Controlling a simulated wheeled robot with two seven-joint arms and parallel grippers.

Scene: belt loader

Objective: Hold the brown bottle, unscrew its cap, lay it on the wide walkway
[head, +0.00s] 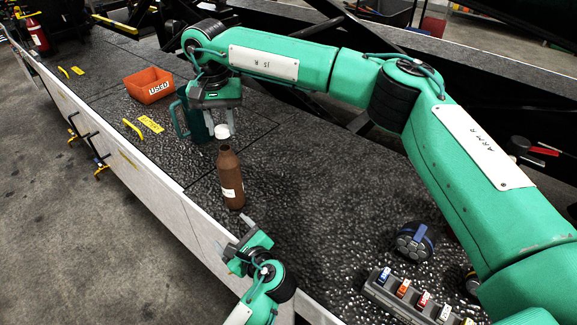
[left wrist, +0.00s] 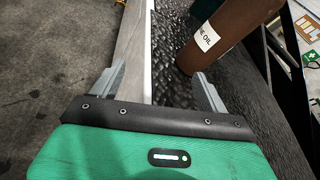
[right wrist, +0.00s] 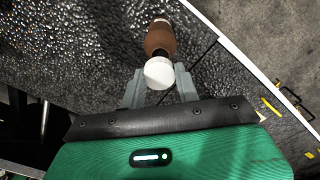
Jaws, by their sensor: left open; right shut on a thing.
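The brown bottle (head: 231,182) with a white label stands upright on the dark textured walkway (head: 300,225), near its pale edge. My left gripper (head: 238,236) is open and empty, low beside the bottle. In the left wrist view the bottle (left wrist: 228,32) lies beyond the right finger, not between the fingers.
An orange bin marked USED (head: 149,85) and a teal jug (head: 190,118) stand farther along the walkway. Yellow pieces (head: 151,124) lie near them. A blue-black round object (head: 415,241) and a grey rack (head: 385,297) with coloured tags sit at lower right. Walkway right of the bottle is bare.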

